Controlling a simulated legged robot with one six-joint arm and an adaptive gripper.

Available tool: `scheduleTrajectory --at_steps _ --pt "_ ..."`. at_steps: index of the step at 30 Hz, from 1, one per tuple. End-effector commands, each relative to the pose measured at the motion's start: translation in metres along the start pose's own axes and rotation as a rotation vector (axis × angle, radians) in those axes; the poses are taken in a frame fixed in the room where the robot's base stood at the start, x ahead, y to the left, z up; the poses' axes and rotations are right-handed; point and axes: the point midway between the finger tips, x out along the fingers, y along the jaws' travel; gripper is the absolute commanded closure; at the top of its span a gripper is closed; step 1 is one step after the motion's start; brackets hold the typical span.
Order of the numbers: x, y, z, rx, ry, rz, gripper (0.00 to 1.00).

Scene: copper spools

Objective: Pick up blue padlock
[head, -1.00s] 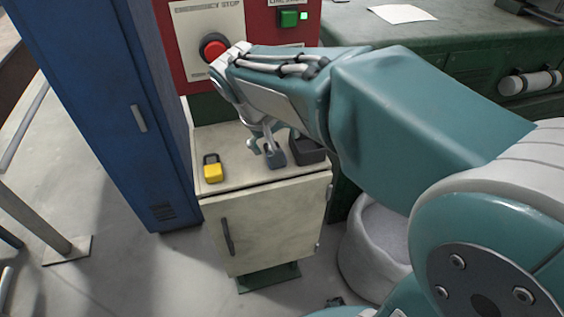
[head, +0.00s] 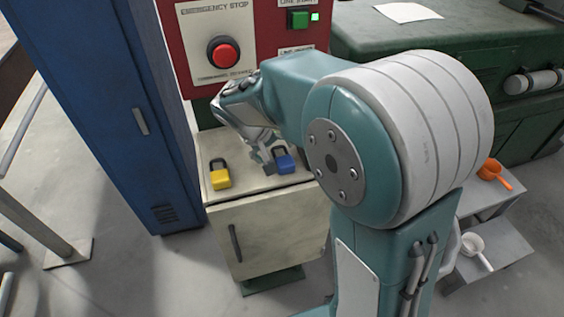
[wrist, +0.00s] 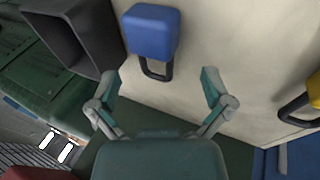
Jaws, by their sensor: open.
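My gripper (head: 262,160) is just left of the blue padlock in the head view. In the wrist view my gripper (wrist: 160,80) has its two fingers spread wide and empty, with the shackle ahead of the gap between them. The yellow padlock is partly cut off at the right edge of the wrist view (wrist: 313,92).
The cream cabinet (head: 265,222) stands between a blue locker (head: 105,110) and a green workbench (head: 400,45). A red panel with an emergency stop button (head: 223,54) rises behind it. A dark open box (wrist: 75,35) sits close left of the blue padlock in the wrist view.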

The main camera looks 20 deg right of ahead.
Motion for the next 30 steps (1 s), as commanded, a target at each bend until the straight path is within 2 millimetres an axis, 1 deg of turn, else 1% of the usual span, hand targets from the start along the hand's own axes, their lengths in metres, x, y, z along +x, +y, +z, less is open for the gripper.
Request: scheduleTrajectory --at_steps 1,4,6,12,14,15,18,30 --pt "0.009 0.001 0.001 0.001 -0.004 0.001 0.00" --pt "0.018 0.002 0.000 0.000 -0.001 0.000 0.00" --pt "0.021 0.002 0.000 0.000 0.000 -0.001 0.00" --pt "0.020 0.000 0.000 -0.001 0.001 0.000 0.00" --pt "0.020 0.000 0.000 -0.001 0.001 0.000 0.27" --pt "0.020 0.000 0.000 -0.001 0.001 0.000 0.45" --pt "0.020 0.000 0.000 0.000 0.000 0.000 0.83" --pt "0.019 0.001 0.000 0.000 -0.002 0.000 0.84"
